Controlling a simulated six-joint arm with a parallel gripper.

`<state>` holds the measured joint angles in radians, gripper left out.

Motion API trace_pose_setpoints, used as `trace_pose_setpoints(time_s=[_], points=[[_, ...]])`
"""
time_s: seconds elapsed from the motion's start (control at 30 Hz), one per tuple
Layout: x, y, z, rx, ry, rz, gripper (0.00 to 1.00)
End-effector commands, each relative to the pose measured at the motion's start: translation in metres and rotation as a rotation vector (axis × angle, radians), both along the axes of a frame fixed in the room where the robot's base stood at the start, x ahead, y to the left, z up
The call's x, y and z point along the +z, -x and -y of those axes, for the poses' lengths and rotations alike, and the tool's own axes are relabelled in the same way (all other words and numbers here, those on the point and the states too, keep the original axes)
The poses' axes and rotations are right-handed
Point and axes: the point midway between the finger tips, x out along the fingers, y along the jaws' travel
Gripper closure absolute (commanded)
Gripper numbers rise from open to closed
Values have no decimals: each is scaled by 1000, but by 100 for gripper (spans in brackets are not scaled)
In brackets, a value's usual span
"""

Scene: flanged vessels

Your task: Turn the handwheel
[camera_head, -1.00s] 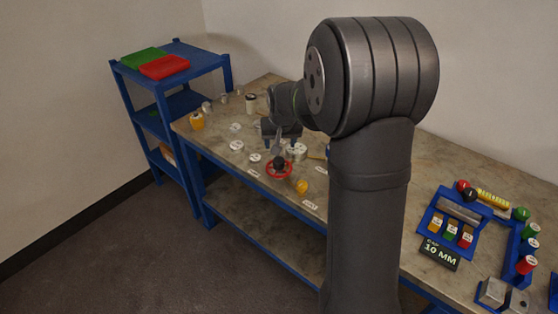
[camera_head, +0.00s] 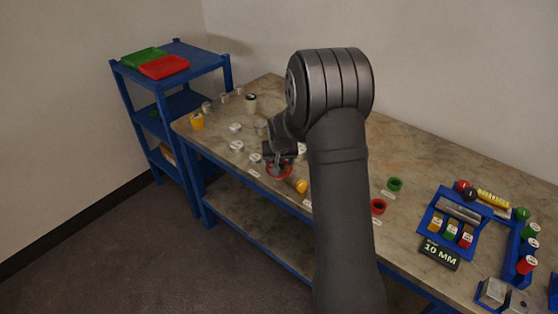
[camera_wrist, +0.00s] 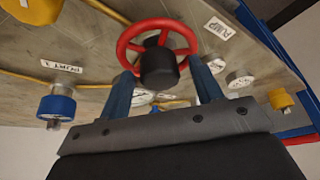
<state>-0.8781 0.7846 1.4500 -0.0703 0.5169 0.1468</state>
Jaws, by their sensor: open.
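The red handwheel (camera_head: 279,171) with a black hub is near the front edge of the bench, partly hidden by my gripper in the head view. In the wrist view the handwheel (camera_wrist: 158,40) is ahead of the jaws, its black hub facing the camera. My gripper (camera_wrist: 165,78) is open, one finger on each side below the hub. The fingertips overlap the lower part of the red rim in the picture; I cannot tell whether they touch it.
A yellow knob (camera_head: 301,186) stands just right of the wheel. White-topped caps (camera_head: 236,146) lie to its left. In the wrist view a blue knob (camera_wrist: 57,106) is beside a PORT 1 label (camera_wrist: 61,66). A blue rack (camera_head: 450,215) is far right.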

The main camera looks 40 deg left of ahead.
Motion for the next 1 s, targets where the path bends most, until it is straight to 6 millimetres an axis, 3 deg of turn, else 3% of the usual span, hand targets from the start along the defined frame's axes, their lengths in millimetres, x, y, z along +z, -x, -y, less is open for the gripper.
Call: trace_pose_setpoints(time_s=[0.13,0.37,0.67,1.0], points=[[0,0,0,0,0,0,43],[0,0,0,0,0,0,85],[0,1,0,-28,0,0,85],[0,2,-2,-221,1,1,85]])
